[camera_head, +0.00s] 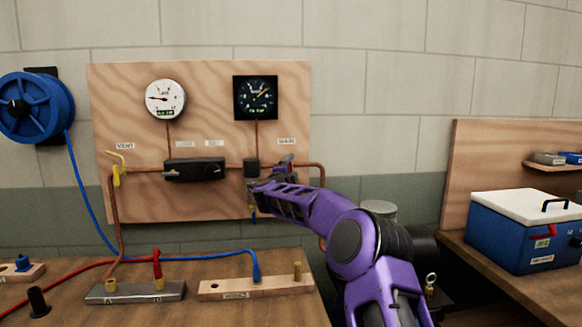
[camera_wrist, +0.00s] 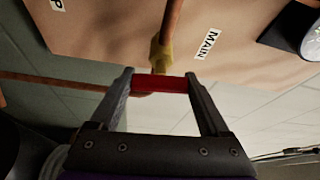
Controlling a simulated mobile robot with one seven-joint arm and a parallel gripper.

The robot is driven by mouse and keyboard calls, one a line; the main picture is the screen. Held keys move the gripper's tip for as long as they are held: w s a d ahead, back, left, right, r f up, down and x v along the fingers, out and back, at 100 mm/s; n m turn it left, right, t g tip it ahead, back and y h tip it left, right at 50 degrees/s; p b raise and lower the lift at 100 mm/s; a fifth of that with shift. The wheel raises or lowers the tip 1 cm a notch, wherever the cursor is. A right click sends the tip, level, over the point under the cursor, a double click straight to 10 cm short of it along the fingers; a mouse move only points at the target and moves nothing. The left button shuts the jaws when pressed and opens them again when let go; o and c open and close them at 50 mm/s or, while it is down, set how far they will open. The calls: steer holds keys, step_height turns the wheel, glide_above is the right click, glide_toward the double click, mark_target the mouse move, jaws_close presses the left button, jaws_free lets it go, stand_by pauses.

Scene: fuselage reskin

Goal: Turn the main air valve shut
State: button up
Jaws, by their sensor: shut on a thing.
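The main air valve has a red handle (camera_wrist: 166,85) and a yellow body (camera_wrist: 161,55) on a copper pipe (camera_wrist: 172,20), beside the MAIN label (camera_wrist: 208,43). In the wrist view the handle lies roughly across the line of the pipe above it. My gripper (camera_wrist: 158,83) has one finger at each end of the visible red part and is shut on it. In the head view my gripper (camera_head: 268,187) reaches the right part of the wooden panel (camera_head: 220,130), below the MAIN label (camera_head: 287,141). There my gripper and arm largely hide the valve.
A yellow vent valve (camera_head: 117,168), a white gauge (camera_head: 165,99), a black gauge (camera_head: 255,97) and a black box (camera_head: 194,169) are on the panel. Blue and red hoses run over the bench (camera_head: 205,315) below. A blue cooler (camera_head: 520,235) stands at right.

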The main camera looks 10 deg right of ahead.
steer(key=shift+m+g+p, duration=0.3)
steer(key=shift+m, duration=0.3)
steer(key=o, duration=1.2)
steer(key=shift+s+a, duration=0.1)
steer(key=b+v, duration=0.2)
steer(key=v, duration=1.5)
steer(key=shift+s, duration=0.15)
